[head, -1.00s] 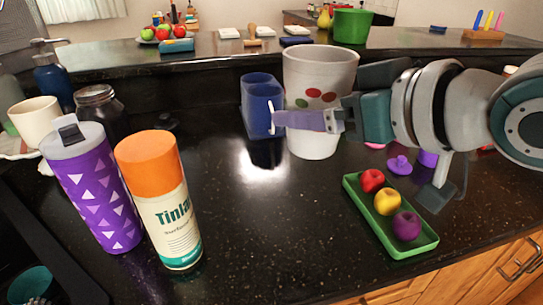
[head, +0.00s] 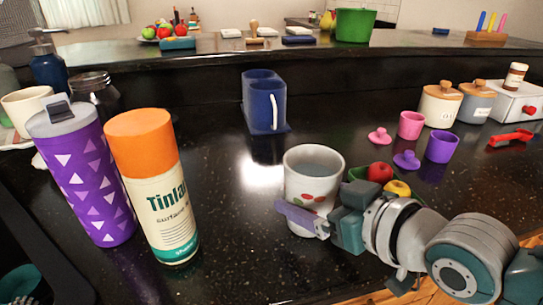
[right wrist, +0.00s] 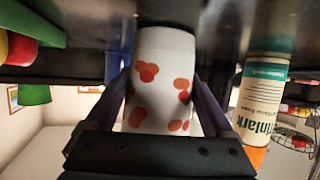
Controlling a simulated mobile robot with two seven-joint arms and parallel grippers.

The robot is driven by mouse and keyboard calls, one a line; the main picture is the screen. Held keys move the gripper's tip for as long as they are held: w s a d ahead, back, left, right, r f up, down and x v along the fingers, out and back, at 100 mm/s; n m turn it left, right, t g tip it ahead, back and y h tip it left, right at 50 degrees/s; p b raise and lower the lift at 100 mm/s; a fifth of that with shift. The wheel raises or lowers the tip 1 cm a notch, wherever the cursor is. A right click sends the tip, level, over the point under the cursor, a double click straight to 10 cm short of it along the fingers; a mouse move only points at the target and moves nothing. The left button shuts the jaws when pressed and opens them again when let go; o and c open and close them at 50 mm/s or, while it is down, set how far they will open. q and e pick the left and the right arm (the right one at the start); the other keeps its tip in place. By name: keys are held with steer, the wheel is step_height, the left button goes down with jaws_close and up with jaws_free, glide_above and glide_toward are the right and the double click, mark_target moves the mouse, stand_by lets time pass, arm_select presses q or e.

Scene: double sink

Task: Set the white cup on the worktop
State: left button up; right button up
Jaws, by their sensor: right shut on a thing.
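The white cup (head: 313,165) with red dots stands upright at the front middle of the dark worktop (head: 235,225) in the head view. My right gripper (head: 308,222) is shut on the cup's lower part, coming in from the right. In the right wrist view the cup (right wrist: 165,85) is between the two fingers (right wrist: 165,105), and that picture is upside down. The cup's base is at or very near the worktop; I cannot tell for sure whether it touches.
An orange-capped spray can (head: 155,185) and a purple tumbler (head: 85,175) stand left of the cup. A green tray (head: 357,173) with fruit is close on its right, partly hidden. A blue caddy (head: 265,105) stands behind. The worktop between can and cup is clear.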

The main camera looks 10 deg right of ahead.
steer(key=shift+w+r, duration=0.1)
steer(key=shift+r, duration=0.05)
steer(key=o, duration=1.4)
steer(key=shift+f, duration=0.2)
steer(key=shift+s+r, duration=0.2)
steer(key=shift+r, duration=0.05)
steer(key=s+d+r+m+g+h+p, duration=0.1)
steer(key=s+g, duration=0.3)
steer(key=s, duration=0.8)
steer(key=s+d+r+m+g+h+p, duration=0.1)
steer(key=s+d+r+g+h+p, duration=0.1)
steer(key=s, duration=1.1)
steer(key=d+g+h, duration=0.1)
steer(key=d+g, duration=0.1)
steer(key=shift+s+d+m+g+h, duration=0.15)
steer(key=shift+s+m+g+h, duration=0.15)
steer(key=shift+g+h, duration=0.1)
